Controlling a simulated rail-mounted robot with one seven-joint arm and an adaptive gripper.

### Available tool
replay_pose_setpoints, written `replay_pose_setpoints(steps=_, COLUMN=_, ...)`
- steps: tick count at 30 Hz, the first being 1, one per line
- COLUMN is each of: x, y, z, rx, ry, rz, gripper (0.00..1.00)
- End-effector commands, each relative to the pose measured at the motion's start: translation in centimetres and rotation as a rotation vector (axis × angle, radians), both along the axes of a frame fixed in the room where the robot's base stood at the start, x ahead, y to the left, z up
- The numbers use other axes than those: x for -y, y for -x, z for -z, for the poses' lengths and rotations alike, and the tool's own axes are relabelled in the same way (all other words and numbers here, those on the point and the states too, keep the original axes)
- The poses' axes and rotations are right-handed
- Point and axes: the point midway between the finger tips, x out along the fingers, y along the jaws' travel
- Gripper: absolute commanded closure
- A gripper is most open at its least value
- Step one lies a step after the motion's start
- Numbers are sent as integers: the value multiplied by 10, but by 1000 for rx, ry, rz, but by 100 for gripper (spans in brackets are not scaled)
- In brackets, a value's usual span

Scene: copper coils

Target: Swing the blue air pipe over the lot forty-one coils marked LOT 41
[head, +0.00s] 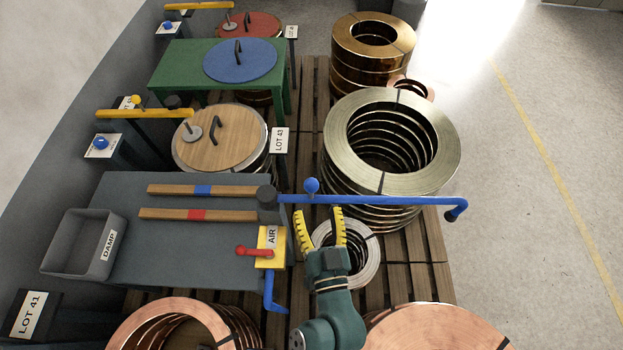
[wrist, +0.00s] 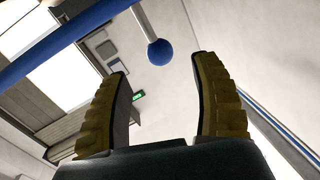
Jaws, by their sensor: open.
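The blue air pipe (head: 385,200) runs right from a dark pivot (head: 267,196), across the near edge of a pale brass coil stack (head: 340,130), to a downturned end. A blue ball knob (head: 311,186) stands on it near the pivot. My gripper (head: 319,212) is open and empty just in front of the pipe, below the knob in the picture. In the wrist view the knob (wrist: 160,52) shows beyond and between the open fingers, apart from them; the pipe (wrist: 65,45) crosses upper left. The LOT 41 sign (head: 30,315) is at lower left, near copper coils (head: 130,325) cut off by the frame.
A grey bench (head: 160,240) holds a DAMP bin (head: 75,255), two wooden bars and a yellow AIR block (head: 271,245) with a red lever. Small coils (head: 365,262) lie below my gripper. A large copper coil (head: 430,328) is at lower right. The right floor is clear.

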Motion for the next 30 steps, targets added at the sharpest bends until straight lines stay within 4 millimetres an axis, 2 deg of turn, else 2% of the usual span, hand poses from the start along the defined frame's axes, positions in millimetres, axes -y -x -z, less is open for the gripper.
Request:
replay_pose_setpoints(steps=3, x=-6, y=-30, z=-3, rx=3, ry=2, rz=-2, gripper=36)
replay_pose_setpoints(steps=9, x=-11, y=-63, z=-1, rx=1, ry=1, rz=0, gripper=36)
replay_pose_setpoints(steps=13, x=-13, y=-71, z=0, rx=0, ry=0, rz=0, gripper=36)
replay_pose_setpoints(steps=20, x=-13, y=-72, z=1, rx=-1, ry=0, rz=0, gripper=36)
replay_pose_setpoints(steps=23, x=-13, y=-72, z=1, rx=-1, ry=0, rz=1, gripper=51)
replay_pose_setpoints(steps=30, x=-13, y=-72, z=1, rx=-1, ry=0, rz=1, gripper=97)
